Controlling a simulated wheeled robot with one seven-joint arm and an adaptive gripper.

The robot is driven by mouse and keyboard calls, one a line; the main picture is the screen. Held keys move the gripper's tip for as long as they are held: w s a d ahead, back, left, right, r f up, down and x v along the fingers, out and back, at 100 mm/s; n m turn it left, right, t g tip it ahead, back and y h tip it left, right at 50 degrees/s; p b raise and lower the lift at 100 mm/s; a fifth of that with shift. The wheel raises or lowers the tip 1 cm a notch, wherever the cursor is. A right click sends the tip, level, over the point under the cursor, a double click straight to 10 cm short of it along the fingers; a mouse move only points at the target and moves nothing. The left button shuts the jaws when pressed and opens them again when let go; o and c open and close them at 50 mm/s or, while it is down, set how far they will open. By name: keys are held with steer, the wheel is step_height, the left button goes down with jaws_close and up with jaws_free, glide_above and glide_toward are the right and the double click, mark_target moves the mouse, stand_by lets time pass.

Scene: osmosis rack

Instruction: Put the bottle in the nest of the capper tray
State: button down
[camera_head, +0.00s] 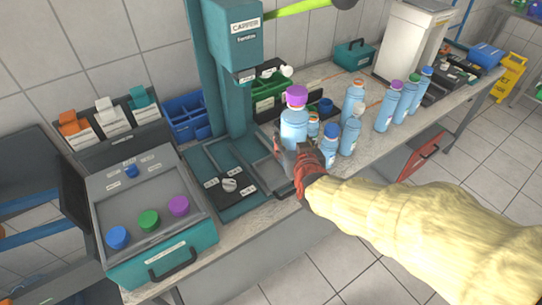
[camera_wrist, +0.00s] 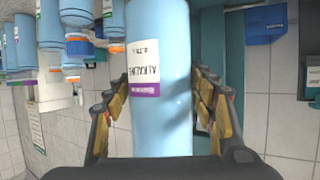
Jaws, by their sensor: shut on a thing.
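A light blue bottle (camera_head: 294,130) with a purple cap (camera_head: 296,95) is in my gripper (camera_head: 303,168), to the right of the teal capper machine (camera_head: 237,45). In the wrist view the bottle (camera_wrist: 160,110) stands between both fingers (camera_wrist: 155,110); its label has a purple band and seems to read "ALKALINE". The cap is outside that view. My gripper is shut on the bottle. The capper tray (camera_head: 240,208) lies on the bench at the foot of the capper, left of my gripper. A dark block (camera_head: 225,184) with a pale round part sits in it. I cannot tell the nest clearly.
Several blue bottles (camera_head: 349,135) with white, blue, orange and purple caps stand right of my gripper. A teal console (camera_head: 150,225) with blue, green and purple discs is at the left. Blue bins (camera_head: 187,118) and a green crate (camera_head: 268,92) stand behind.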

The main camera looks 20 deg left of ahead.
steer(key=shift+w+a+f+b, duration=0.65)
steer(key=shift+a+f, duration=0.6)
steer(key=shift+f, duration=0.45)
steer(key=shift+w+a+f+b, duration=0.5)
steer(key=shift+a+f+b, duration=0.2)
steer(key=shift+a+f, duration=0.8)
steer(key=shift+w+a+f+b, duration=0.65)
steer(key=shift+a+f, duration=0.4)
steer(key=shift+f, duration=0.8)
steer(key=shift+s, duration=0.1)
steer(key=shift+f, duration=0.15)
steer(key=c, duration=0.7)
jaws_free()
steer(key=shift+f, duration=0.1)
